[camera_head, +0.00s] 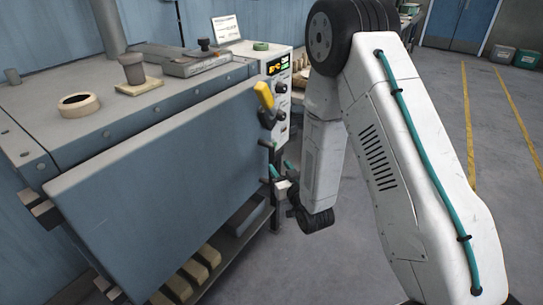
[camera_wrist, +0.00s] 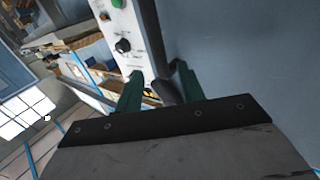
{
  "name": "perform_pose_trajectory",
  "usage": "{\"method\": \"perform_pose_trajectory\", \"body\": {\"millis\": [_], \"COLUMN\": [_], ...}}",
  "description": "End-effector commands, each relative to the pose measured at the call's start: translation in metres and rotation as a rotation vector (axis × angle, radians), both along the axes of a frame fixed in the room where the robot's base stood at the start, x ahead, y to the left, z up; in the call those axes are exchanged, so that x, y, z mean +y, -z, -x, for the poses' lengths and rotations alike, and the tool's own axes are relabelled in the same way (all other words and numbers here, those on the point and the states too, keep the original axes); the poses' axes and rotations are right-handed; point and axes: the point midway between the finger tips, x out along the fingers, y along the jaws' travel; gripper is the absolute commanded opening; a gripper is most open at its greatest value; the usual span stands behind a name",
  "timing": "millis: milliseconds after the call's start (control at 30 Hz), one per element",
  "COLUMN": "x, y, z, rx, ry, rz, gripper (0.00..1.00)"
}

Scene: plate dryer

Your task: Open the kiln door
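The kiln (camera_head: 110,115) stands on the left in the head view, with its large blue-grey door (camera_head: 160,165) on the front. The door looks flush or nearly flush with the body. A yellow-gripped lever (camera_head: 264,95) is at the door's upper right. My gripper (camera_head: 277,172) is low beside the door's right edge, partly hidden by my arm. In the wrist view, the green fingers of my gripper (camera_wrist: 160,88) are apart, with a dark bar-like handle (camera_wrist: 150,45) between them. A gap shows on the bar's left; contact on its right is unclear.
A control panel (camera_head: 279,90) with knobs is at the kiln's right side. A cup (camera_head: 133,68) and a ring (camera_head: 78,105) sit on top. Bricks (camera_head: 190,280) lie on a lower shelf. The floor (camera_head: 435,110) to the right is open.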

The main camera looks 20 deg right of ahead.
Motion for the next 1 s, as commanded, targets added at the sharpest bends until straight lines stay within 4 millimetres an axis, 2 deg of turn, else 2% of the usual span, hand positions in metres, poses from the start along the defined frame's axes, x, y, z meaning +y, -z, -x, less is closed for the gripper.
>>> {"method": "perform_pose_trajectory", "body": {"millis": [500, 633, 867, 900, 1000], "x": [0.01, 0.011, 0.011, 0.011, 0.011], "y": [-0.002, -0.002, -0.002, -0.002, -0.002], "z": [-0.068, -0.075, -0.076, -0.076, -0.076], "rx": [-0.01, -0.007, -0.007, -0.007, -0.007], "ry": [0.001, 0.001, 0.001, 0.001, 0.001], "rz": [-0.002, -0.002, -0.002, -0.002, -0.001], "gripper": [0.39, 0.39, 0.39, 0.36, 0.08]}}
